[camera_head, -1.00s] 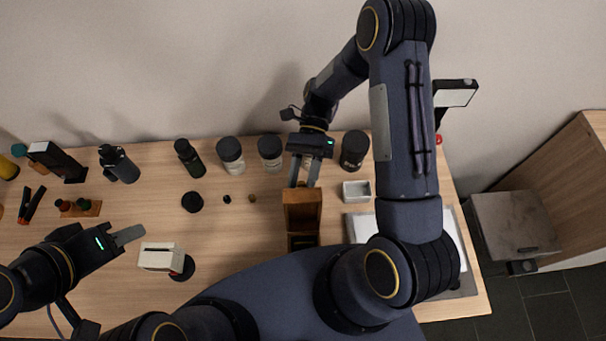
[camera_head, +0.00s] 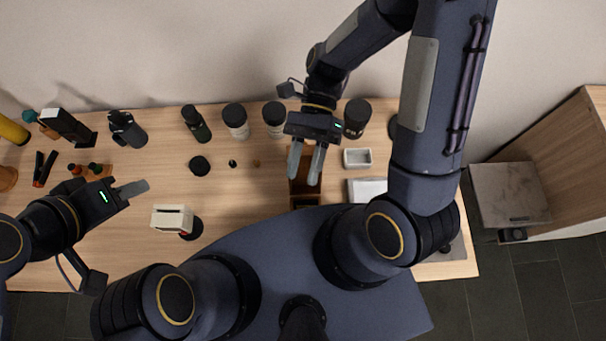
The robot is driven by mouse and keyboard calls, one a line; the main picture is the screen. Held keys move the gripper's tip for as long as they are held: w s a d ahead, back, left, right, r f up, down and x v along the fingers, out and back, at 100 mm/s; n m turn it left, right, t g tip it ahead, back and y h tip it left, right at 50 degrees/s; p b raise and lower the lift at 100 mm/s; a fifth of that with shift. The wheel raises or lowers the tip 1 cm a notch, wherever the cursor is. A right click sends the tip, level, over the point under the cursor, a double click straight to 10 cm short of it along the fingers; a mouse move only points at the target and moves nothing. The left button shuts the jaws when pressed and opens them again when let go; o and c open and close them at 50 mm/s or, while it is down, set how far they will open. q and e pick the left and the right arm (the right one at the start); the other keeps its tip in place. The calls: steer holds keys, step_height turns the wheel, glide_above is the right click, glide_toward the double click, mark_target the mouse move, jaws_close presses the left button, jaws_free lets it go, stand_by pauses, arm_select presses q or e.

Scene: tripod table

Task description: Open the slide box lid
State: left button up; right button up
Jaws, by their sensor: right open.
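The slide box (camera_head: 304,189) is a brown wooden box on the table, right of the middle in the head view. Its far part lies under my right gripper and its near end is cut off by my own body. A darker recess shows at the near end; how far the lid stands open is hard to tell. My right gripper (camera_head: 303,181) is open, with its two fingers apart above the box and nothing seen between them. Contact cannot be told. My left gripper (camera_head: 146,186) is away at the left over the table; its fingers are seen edge-on.
A cream device (camera_head: 172,219) stands near my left gripper. A black disc (camera_head: 199,165) lies mid-table. Dark jars, including one (camera_head: 357,113) right of my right arm, and bottles line the back. A small white tray (camera_head: 357,158) sits right of the box. Table between device and box is mostly clear.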

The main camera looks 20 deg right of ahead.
steer(key=s, duration=0.1)
steer(key=s+a+r, duration=0.1)
steer(key=s, duration=0.1)
steer(key=shift+s+a+r, duration=0.1)
steer(key=shift+a+r, duration=0.05)
steer(key=shift+r, duration=0.1)
